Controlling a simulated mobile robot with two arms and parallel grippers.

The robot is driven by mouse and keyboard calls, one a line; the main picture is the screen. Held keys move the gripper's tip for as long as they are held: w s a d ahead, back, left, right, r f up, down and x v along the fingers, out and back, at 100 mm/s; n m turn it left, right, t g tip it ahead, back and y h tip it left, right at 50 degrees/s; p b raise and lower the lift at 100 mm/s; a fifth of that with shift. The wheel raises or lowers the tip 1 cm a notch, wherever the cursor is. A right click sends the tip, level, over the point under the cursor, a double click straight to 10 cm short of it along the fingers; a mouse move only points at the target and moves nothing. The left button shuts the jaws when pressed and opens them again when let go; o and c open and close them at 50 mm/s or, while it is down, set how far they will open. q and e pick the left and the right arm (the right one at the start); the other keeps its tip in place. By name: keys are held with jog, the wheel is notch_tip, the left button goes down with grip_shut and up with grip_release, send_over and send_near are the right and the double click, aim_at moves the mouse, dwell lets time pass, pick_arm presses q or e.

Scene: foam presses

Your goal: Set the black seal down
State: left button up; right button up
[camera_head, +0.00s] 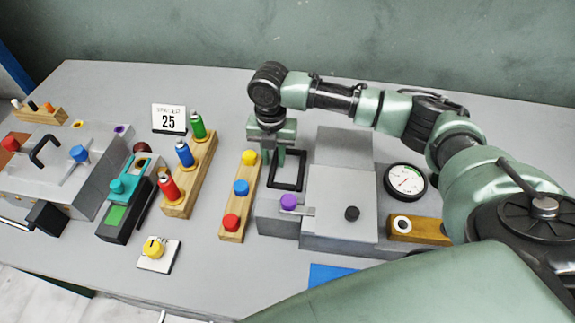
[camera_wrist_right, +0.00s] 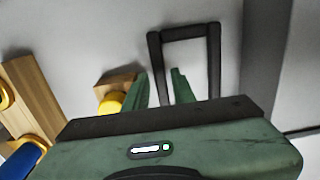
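The black seal (camera_head: 299,172) is a rectangular black frame with an empty middle. It appears to lie flat on the grey table, left of the grey press. In the right wrist view the seal (camera_wrist_right: 214,60) shows beyond the fingers, its lower part hidden by the gripper. My right gripper (camera_head: 273,159) points down at the seal's left bar. In the right wrist view the green fingers of the right gripper (camera_wrist_right: 160,85) stand on either side of that bar, with small gaps showing. My left gripper is out of view.
The grey press (camera_head: 335,200) with a purple knob (camera_head: 289,202) stands close on the right. A wooden rack (camera_head: 231,222) with yellow, blue and red knobs stands close on the left. A gauge (camera_head: 405,181) is farther right. Table behind the seal is clear.

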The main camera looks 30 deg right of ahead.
aim_at(274, 163)
jog(key=shift+f, duration=0.4)
grip_shut()
jog(key=shift+r, duration=0.1)
notch_tip(274, 163, up, 20)
jog(key=b, duration=0.1)
jog(key=shift+b, duration=0.35)
